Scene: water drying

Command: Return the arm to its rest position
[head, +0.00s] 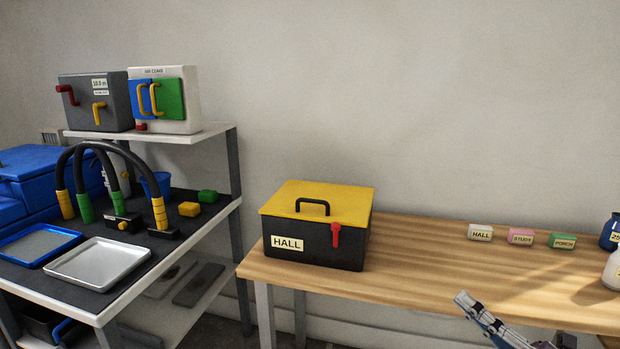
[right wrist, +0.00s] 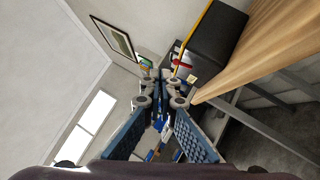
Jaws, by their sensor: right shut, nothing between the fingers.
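My right gripper (head: 466,301) shows at the lower right of the head view, in front of the wooden table's front edge. Its fingers are shut and hold nothing. In the right wrist view the fingers (right wrist: 162,112) meet near the middle of the picture, with blue ribbed pads on either side. The rest of my right arm is mostly cut off by the bottom edge of the head view. My left gripper is not in view.
A black box with a yellow lid (head: 317,225), labelled HALL, stands on the wooden table (head: 420,262). Small labelled blocks (head: 521,237) and jars (head: 612,268) stand farther right. A shelf unit (head: 205,222) with trays, hoops and devices is at left. The table's middle is clear.

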